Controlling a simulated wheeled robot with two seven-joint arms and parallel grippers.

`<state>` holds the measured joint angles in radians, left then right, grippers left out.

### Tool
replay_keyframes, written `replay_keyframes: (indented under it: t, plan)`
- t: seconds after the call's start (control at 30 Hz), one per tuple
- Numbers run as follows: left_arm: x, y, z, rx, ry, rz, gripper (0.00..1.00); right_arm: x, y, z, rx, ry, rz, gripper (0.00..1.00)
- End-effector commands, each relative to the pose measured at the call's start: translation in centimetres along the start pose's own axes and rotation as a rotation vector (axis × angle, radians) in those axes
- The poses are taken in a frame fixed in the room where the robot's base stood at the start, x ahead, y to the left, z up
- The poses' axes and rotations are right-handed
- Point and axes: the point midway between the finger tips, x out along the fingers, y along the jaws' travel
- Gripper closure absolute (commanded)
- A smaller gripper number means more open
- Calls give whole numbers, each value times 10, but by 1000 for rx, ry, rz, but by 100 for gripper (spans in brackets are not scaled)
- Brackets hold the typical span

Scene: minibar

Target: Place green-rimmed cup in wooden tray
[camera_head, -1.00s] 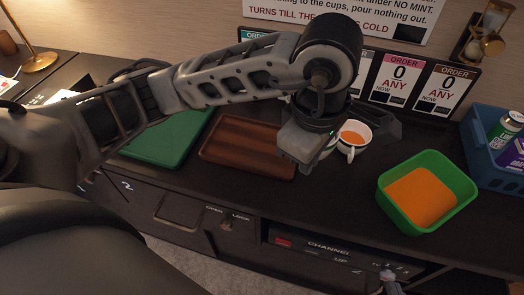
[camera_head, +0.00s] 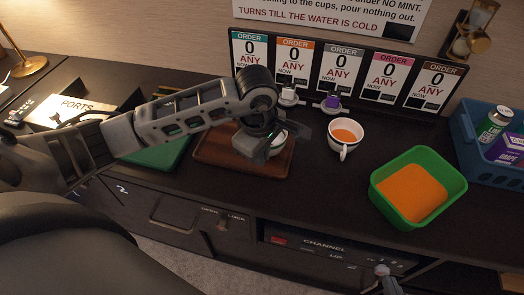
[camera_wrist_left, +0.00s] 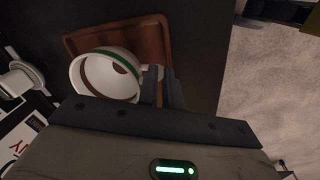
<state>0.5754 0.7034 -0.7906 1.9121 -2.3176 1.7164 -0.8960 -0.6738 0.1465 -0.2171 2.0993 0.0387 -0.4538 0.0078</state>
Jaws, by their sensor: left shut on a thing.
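The green-rimmed cup (camera_head: 278,149) is white, with a green band at its rim. In the head view it is partly hidden by my left gripper (camera_head: 282,139). In the left wrist view the cup (camera_wrist_left: 103,77) shows its open mouth, and the fingers (camera_wrist_left: 161,82) are shut at its handle side. The brown wooden tray (camera_head: 213,151) lies on the counter, and the cup is over its right part. The tray also shows behind the cup in the left wrist view (camera_wrist_left: 151,33). I cannot tell whether the cup touches the tray. My right gripper is not seen.
A white cup with orange contents (camera_head: 345,133) stands right of the tray. A green bin of orange material (camera_head: 455,193) is at the right, near a blue crate (camera_head: 465,150). A green board (camera_head: 160,155) lies left of the tray. Order cards (camera_head: 342,70) stand behind.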

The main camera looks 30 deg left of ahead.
Motion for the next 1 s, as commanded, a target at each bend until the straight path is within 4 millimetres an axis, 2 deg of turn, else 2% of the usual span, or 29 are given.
replay_keyframes:
  t: [0.37,0.47,0.5,0.77,0.9,1.0]
  plan:
    - [6,0,0,0,1,3,100,4,0,5,2,-1,-1,100]
    - [5,0,0,0,0,1,74,3,0,3,5,-1,-3,100]
    - [5,0,0,0,0,1,71,3,0,3,5,-1,-3,100]
    - [4,0,0,0,0,1,71,2,0,0,5,3,-3,100]
    - [-6,1,0,0,0,5,71,0,0,-1,-1,3,0,100]
    - [-23,2,0,1,0,7,71,1,0,0,0,2,0,100]
